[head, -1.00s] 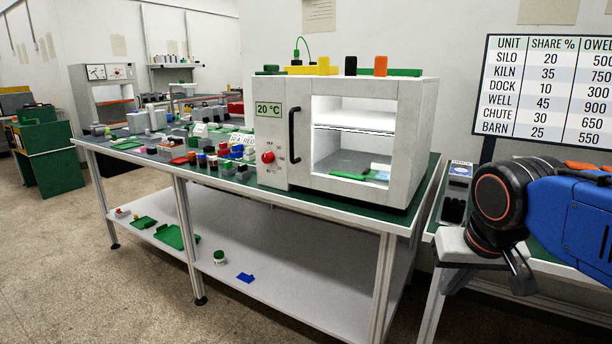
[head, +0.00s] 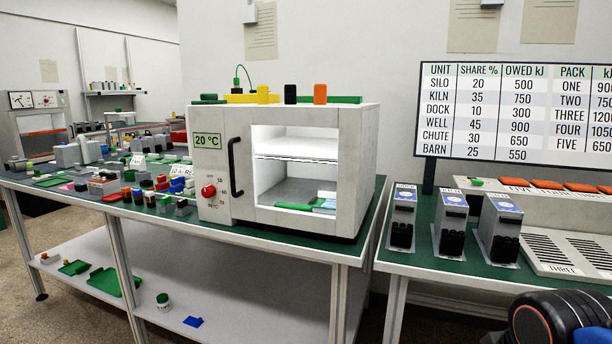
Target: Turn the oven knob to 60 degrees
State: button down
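The white oven (head: 347,180) stands on the green-topped bench. Its red knob (head: 208,191) is on the lower part of the left front panel, with small dial marks around it. The display (head: 207,140) above reads 20 °C. A black handle (head: 235,167) is right of the panel. Through the window, a green item and a pale item lie on the oven floor. Part of my arm shows at the lower right, well away from the knob. My gripper's fingertips are not in view. The knob's exact pointer direction is too small to tell.
Small parts crowd the bench (head: 262,232) left of the oven. Yellow, black and orange blocks sit on the oven top. A second bench (head: 415,258) on the right holds several grey units and a tray. A table screen (head: 514,110) stands behind it. Floor shows at lower left.

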aim_at(208, 191)
jog(key=i+j+z, duration=0.15)
jog(key=j+z, duration=0.7)
jog(key=j, duration=0.15)
jog(key=j+z, duration=0.15)
jog(key=j, duration=1.6)
jog(key=j+z, duration=0.2)
jog(key=j, duration=1.6)
